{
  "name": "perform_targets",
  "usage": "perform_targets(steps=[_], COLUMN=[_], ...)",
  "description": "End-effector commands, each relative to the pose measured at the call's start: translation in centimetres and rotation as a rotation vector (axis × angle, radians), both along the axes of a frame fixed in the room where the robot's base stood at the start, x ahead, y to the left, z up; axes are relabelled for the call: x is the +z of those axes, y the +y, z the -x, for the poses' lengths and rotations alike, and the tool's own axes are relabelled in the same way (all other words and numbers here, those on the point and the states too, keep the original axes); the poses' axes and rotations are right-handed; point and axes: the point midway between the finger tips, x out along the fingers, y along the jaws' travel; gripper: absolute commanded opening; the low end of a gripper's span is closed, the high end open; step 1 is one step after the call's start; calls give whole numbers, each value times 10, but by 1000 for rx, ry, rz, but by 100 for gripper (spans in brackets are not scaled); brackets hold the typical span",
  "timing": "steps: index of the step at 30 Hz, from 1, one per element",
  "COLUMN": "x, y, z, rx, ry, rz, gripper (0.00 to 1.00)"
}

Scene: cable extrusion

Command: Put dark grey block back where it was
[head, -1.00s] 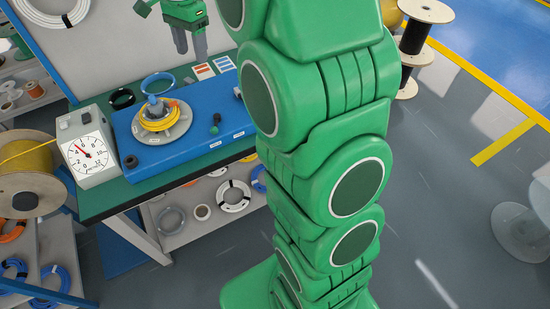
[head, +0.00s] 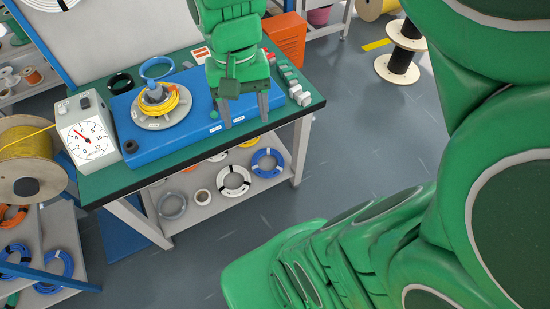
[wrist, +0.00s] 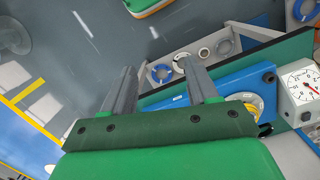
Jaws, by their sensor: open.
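My gripper (head: 246,122) is open and empty, fingers pointing down over the right part of the blue board (head: 160,150) on the green table. Its two grey fingers stand wide apart in the wrist view (wrist: 160,68), with floor and the table edge beyond them. I cannot pick out the dark grey block for certain. A row of small red, green and grey blocks (head: 290,82) lies on the table's right end, just right of my gripper, with light grey pieces at its near end. My gripper hides part of the board and table behind it.
A yellow cable coil on a disc (head: 160,106) sits on the board, left of my gripper. A dial gauge (head: 86,135) stands at the table's left end. Cable rings lie on the shelf below.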

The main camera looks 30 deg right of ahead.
Motion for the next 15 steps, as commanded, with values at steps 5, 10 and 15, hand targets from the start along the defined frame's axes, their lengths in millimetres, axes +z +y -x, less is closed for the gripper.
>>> perform_targets(steps=[5, 10, 15], x=[-15, -27, -34], y=[-3, -7, -9], z=[51, 85, 101], rx=[135, 231, 280], ry=[9, 14, 22], rz=[-7, -10, -15], gripper=[59, 59, 59])
